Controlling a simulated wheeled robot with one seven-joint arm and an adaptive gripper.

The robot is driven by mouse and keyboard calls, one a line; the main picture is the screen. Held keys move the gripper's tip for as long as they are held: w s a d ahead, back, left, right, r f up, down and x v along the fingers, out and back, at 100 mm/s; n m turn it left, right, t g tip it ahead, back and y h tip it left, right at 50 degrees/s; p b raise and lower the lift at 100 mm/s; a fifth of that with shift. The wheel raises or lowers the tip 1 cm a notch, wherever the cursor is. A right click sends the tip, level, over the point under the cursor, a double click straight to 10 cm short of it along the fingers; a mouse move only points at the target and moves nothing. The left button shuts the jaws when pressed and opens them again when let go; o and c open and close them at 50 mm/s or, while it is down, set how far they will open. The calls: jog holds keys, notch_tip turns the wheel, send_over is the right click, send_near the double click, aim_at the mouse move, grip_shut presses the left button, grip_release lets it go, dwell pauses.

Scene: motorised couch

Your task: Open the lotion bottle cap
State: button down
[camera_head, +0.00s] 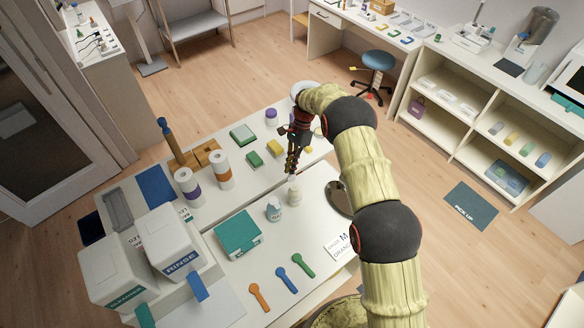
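Two small bottles stand upright on the white table's front part. One is a cream bottle (294,196) with a pale top, and the other is a white bottle (274,210) with a grey-blue top, just left of it. Their labels are too small to read, so I cannot tell which is the lotion bottle. My gripper (290,170) points down at the cream bottle's top, very close to or just above it. I cannot tell whether it touches. The fingers look narrow and dark, and whether they are open or shut is unclear.
A teal box (238,235) and orange, blue and green spoon-like tools lie on the table. A dark oval dish (340,198) is right of the bottles, partly behind my arm. White RINSE (176,243) and second containers stand at left. Rolls (221,170) and coloured blocks are behind.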

jog(key=c, duration=2.3)
grip_release()
jog(key=shift+c, duration=0.2)
jog(key=v, duration=1.2)
